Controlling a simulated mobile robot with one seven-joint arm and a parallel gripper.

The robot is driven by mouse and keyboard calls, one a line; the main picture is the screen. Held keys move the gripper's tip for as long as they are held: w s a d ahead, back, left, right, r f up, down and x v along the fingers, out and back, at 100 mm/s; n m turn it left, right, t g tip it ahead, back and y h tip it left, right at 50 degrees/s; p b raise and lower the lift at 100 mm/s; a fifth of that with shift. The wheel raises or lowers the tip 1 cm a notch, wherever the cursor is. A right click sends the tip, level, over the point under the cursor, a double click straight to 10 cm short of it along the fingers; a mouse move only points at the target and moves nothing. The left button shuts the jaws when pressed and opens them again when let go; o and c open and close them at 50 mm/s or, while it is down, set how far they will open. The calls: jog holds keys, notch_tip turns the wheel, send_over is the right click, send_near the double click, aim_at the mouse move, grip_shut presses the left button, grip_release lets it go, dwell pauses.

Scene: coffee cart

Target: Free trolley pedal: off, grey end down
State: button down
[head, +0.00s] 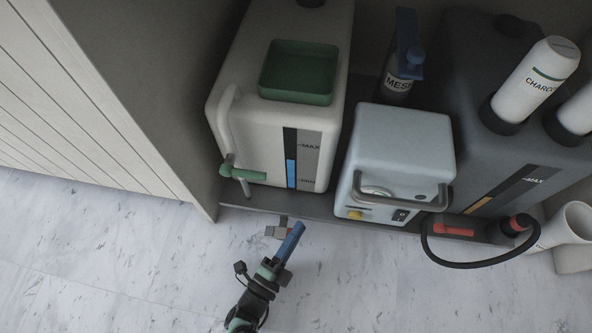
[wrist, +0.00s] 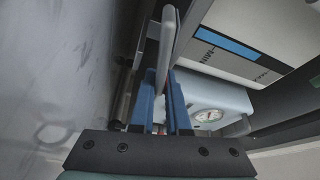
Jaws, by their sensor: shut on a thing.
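The trolley pedal (head: 272,231) sticks out low at the front edge of the trolley base in the head view. Its left end looks dull reddish; its right part is grey and partly covered by my gripper. My gripper (head: 297,230) has blue fingers and is at the pedal's right, grey side. In the wrist view my gripper (wrist: 162,88) has its two fingers on either side of a pale grey piece (wrist: 167,45), which seems to be part of the pedal. The fingers are shut on it. I cannot tell which pedal end is lower.
The trolley base (head: 262,208) carries a cream tank (head: 265,125) with a green tap (head: 243,173) overhanging the pedal area. A pale blue machine (head: 400,145) and a dark tank (head: 465,75) stand to its right. A black hose (head: 465,266) loops over the front. The marble floor is clear.

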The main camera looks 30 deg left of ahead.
jog(key=c, duration=0.9)
grip_release()
jog(key=shift+r, duration=0.1)
